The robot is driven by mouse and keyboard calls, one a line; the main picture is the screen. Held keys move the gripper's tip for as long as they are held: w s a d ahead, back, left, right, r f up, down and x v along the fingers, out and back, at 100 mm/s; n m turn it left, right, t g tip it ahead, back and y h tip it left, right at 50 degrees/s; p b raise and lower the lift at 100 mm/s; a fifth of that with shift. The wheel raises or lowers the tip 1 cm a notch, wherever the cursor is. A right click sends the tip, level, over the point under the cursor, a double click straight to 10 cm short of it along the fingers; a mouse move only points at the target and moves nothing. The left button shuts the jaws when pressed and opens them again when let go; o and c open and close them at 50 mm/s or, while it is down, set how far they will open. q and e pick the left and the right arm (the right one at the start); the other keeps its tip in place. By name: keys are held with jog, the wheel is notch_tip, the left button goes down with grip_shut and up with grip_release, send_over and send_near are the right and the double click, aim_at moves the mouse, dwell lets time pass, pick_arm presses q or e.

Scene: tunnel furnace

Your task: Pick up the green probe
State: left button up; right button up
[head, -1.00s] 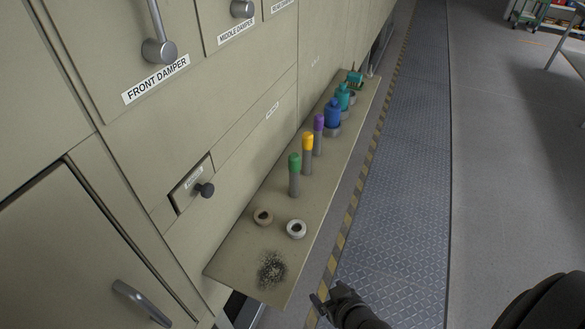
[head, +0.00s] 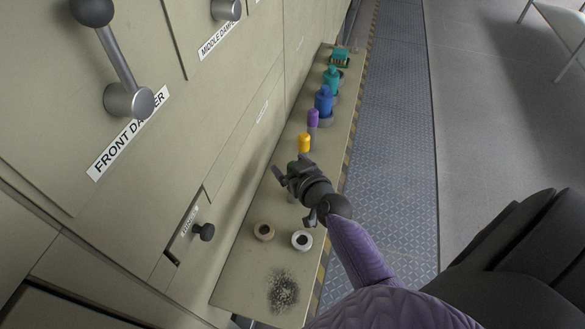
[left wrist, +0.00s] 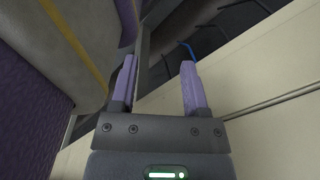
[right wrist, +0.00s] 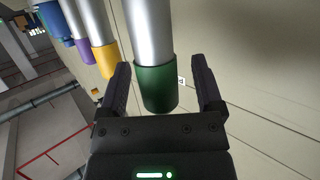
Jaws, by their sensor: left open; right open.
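The green probe (right wrist: 157,88) has a green cap on a grey metal shaft. In the right wrist view its cap is between the two fingers of my right gripper (right wrist: 161,84), with gaps at both sides. In the head view my right gripper (head: 289,175) is over the probe's place on the shelf and hides most of it. The right gripper is open. My left gripper (left wrist: 160,88) is open and empty in the left wrist view, close to a pale panel; it is not in the head view.
The narrow shelf (head: 238,285) holds yellow (head: 304,142) and purple (head: 312,119) probes behind the gripper, then blue (head: 323,102) and teal (head: 331,81) bottles. Two rings (head: 264,231) (head: 301,240) and dark powder (head: 283,291) lie nearer. The furnace wall with a damper lever (head: 126,101) stands left.

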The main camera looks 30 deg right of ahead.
pick_arm(q)
jog(key=shift+w+f, duration=0.1)
jog(key=shift+w, duration=0.35)
pick_arm(e)
jog(key=shift+w+f, duration=0.1)
jog(key=shift+w, duration=0.15)
jog(key=shift+c, duration=0.9)
grip_shut()
pick_arm(q)
jog(key=shift+d, duration=0.45)
pick_arm(e)
jog(key=shift+w, duration=0.1)
pick_arm(q)
notch_tip(320, 180, up, 9)
jog(key=p, duration=0.8)
jog(key=shift+w+d+p, duration=0.25)
jog(key=shift+d+p, duration=0.15)
pick_arm(e)
notch_tip(320, 180, up, 18)
